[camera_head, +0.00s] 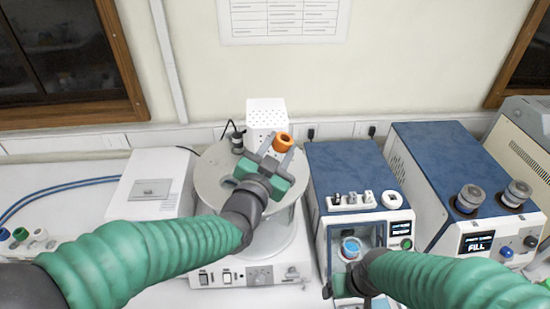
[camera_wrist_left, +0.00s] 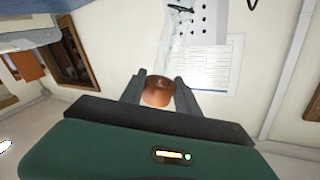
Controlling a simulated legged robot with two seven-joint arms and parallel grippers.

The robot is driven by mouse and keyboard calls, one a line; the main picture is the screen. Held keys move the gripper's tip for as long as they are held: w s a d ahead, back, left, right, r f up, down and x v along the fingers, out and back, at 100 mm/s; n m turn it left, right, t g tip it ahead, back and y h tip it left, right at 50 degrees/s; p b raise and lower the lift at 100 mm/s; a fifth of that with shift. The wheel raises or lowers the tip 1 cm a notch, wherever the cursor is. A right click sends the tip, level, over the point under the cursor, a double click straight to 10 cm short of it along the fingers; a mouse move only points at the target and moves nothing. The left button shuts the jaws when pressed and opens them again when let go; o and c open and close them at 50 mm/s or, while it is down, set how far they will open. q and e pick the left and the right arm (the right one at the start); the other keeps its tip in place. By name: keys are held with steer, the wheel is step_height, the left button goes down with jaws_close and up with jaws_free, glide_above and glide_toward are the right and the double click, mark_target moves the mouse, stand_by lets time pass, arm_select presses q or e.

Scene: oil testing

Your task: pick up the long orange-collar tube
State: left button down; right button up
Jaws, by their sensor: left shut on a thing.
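The orange-collar tube (camera_head: 284,140) shows by its orange collar at the back right of the round grey-topped apparatus. My left gripper (camera_head: 277,157) is shut on it from the front. In the left wrist view the orange collar (camera_wrist_left: 158,91) sits between the two dark fingers of the left gripper (camera_wrist_left: 160,88). The tube's lower part is hidden, so I cannot tell whether it is clear of the apparatus. My right gripper (camera_head: 348,287) is low in front of the blue-topped instrument; its fingers are not clear.
The round grey-topped apparatus (camera_head: 209,181) stands under my left arm. A white perforated box (camera_head: 266,112) is behind it. A blue-topped instrument (camera_head: 345,158) with a small blue-topped vessel (camera_head: 351,247) stands right of it. Another blue-topped unit (camera_head: 440,150) is farther right.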

arm_select(q)
steer(key=shift+s+d+r, duration=0.1)
steer(key=shift+s+r, duration=0.1)
steer(key=shift+r, duration=0.1)
steer(key=b+v, duration=0.3)
steer(key=v, duration=1)
steer(key=shift+s+a, duration=0.2)
steer(key=shift+s, duration=0.1)
steer(key=shift+r, duration=0.1)
